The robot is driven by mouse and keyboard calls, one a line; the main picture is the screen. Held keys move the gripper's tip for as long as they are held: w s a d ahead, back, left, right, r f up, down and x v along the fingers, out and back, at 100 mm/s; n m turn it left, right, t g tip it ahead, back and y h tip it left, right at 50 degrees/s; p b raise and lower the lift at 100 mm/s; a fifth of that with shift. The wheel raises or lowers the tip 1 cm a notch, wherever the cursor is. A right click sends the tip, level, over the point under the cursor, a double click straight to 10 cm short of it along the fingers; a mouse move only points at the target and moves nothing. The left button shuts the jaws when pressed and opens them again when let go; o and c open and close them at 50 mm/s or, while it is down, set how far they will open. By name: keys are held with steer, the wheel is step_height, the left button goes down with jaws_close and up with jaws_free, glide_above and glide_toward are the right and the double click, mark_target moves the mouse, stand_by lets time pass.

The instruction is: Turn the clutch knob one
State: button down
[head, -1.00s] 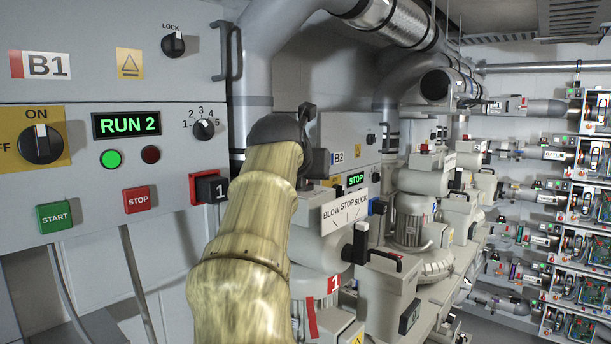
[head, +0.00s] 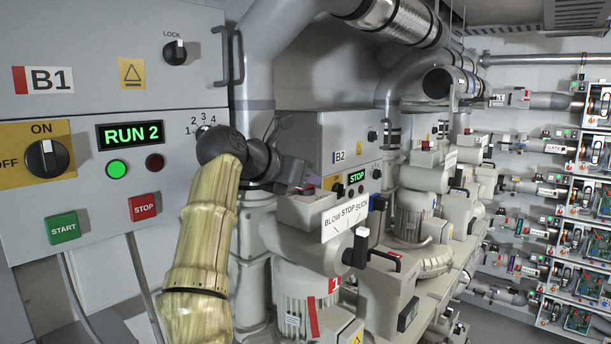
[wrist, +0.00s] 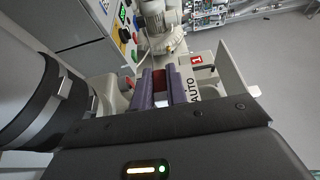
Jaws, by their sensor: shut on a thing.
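My gripper (head: 303,184) is beside the near blower in the head view, right of the B1 panel; its fingertips are hard to make out there. In the wrist view, its two purple fingers (wrist: 162,88) are shut on a dark red piece (wrist: 160,77). I take this piece to be the clutch knob; most of it is hidden between the fingers. A red label with a 1 (wrist: 197,60) and the word AUTO (wrist: 191,91) are just right of the fingers.
The B1 panel (head: 85,95) shows RUN 2 (head: 130,134) with a lit green lamp (head: 117,168). My arm covers part of the panel's numbered dial.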

steer(key=c, duration=1.4)
jaws_free()
steer(key=v, duration=1.2)
steer(key=shift+w, duration=0.1)
